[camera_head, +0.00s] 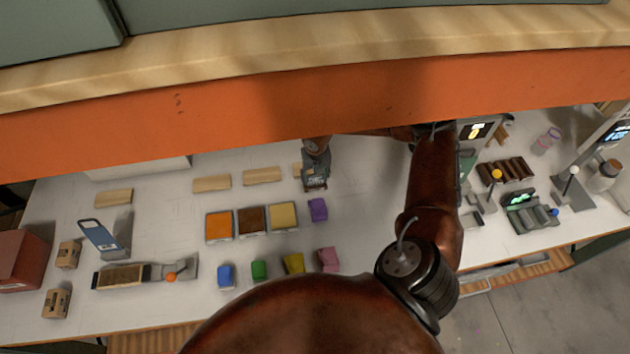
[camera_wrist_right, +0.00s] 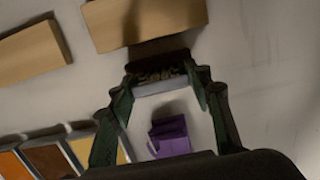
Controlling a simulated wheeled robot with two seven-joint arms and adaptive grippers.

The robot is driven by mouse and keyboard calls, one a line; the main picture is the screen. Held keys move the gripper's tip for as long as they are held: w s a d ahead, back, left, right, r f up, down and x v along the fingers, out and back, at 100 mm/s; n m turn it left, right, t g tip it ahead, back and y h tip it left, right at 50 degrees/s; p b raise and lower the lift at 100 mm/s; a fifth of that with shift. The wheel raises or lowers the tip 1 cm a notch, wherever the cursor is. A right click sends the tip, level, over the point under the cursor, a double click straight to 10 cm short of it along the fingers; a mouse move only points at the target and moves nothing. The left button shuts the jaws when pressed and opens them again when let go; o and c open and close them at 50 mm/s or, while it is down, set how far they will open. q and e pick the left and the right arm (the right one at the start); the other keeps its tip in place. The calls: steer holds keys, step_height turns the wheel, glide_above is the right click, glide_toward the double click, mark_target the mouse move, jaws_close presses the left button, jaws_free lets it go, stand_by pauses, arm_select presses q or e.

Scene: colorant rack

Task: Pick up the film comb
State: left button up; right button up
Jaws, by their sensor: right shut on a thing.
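My right gripper (camera_head: 315,182) is over the white worktop, just right of the wooden blocks at the back. In the right wrist view its fingers (camera_wrist_right: 162,80) are closed on a short bar with a dark, rough top and a light grey front edge. I take this bar to be the film comb (camera_wrist_right: 160,88); it spans between the two fingertips. In the head view it is small and mostly hidden by the gripper, so its teeth cannot be made out. I cannot tell if it is clear of the worktop. My left gripper is not in view.
A purple block (camera_head: 318,209) lies just in front of the gripper. Wooden blocks (camera_head: 262,175) lie behind and to the left. Orange, brown and yellow trays (camera_head: 219,227) stand left. An orange shelf edge (camera_head: 300,115) overhangs the back. Instruments (camera_head: 530,212) stand at the right.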

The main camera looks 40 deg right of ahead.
steer(key=c, duration=0.3)
